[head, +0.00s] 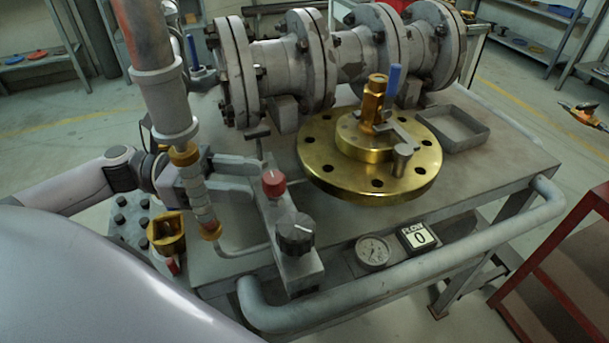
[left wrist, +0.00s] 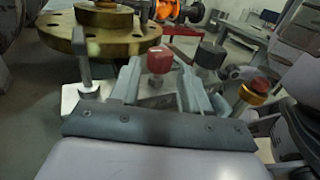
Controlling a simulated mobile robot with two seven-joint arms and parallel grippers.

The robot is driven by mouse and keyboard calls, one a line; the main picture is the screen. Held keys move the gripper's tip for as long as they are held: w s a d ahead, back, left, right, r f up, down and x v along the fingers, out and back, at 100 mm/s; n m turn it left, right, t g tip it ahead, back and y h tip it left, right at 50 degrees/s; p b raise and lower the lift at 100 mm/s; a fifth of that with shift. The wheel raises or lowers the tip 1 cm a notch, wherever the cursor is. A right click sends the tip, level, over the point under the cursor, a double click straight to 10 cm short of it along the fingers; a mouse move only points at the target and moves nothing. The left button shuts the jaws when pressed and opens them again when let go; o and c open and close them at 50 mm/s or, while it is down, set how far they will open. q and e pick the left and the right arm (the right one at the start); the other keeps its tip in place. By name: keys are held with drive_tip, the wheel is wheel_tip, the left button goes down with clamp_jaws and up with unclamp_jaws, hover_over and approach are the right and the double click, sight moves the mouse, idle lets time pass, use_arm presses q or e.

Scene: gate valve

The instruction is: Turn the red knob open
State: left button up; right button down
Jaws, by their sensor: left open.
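The red knob (head: 273,183) stands on a grey valve block at the front left of the bench. It also shows in the middle of the left wrist view (left wrist: 160,60). My left gripper (head: 256,178) comes in from the left, open, with its grey fingers pointing at the knob. In the left wrist view its fingers (left wrist: 158,84) lie on either side of the line to the knob. I cannot tell whether they touch it. A black knob (head: 295,232) sits in front of the red one and to its right in the head view. My right gripper is not in view.
A brass flange (head: 315,165) lies right of the red knob. A grey pipe (head: 175,110) and brass fitting (head: 166,235) stand near my left wrist. A gauge (head: 373,251) and a FLOW display reading 0 (head: 418,237) are at the bench front, behind a rail (head: 420,275).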

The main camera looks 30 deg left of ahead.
sight(266, 182)
use_arm(q)
drive_tip(key=shift+b+x, duration=0.8)
drive_tip(key=shift+x, duration=2.7)
